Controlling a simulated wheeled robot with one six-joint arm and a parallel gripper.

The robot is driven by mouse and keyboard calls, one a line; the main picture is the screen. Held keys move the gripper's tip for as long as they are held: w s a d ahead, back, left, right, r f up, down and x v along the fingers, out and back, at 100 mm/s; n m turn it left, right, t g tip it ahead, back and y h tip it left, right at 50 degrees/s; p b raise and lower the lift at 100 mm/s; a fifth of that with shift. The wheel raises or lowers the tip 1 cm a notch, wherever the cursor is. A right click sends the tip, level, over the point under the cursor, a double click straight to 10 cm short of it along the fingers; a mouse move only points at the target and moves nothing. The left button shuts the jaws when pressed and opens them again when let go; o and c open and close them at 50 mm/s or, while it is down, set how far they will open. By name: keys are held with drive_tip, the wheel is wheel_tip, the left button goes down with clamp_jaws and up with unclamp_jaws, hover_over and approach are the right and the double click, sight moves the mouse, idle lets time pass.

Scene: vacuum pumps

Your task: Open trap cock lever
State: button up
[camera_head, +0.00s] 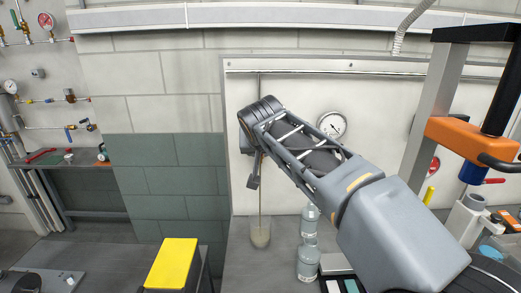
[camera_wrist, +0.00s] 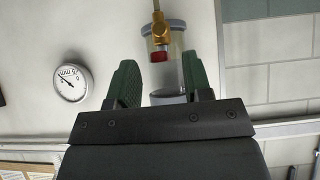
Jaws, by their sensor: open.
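In the wrist view, a brass cock (camera_wrist: 158,28) with a red end (camera_wrist: 159,56), which looks like its lever, hangs in front of a clear glass trap (camera_wrist: 176,42). My gripper (camera_wrist: 160,80) is open, with one green finger on each side of the view's middle. The red part lies between the fingers in the picture, and I see no contact. How far it is beyond the tips I cannot tell. In the head view, my gripper (camera_head: 253,180) points at the pale panel, and my arm hides the cock and lever.
A round gauge (camera_head: 332,124) sits on the panel right of my wrist; it also shows in the wrist view (camera_wrist: 72,82). A small glass vessel (camera_head: 260,236) and grey bottles (camera_head: 309,262) stand below. A yellow block (camera_head: 172,264) is at lower left. An orange-handled frame stands right.

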drive_tip(key=shift+v, duration=2.4)
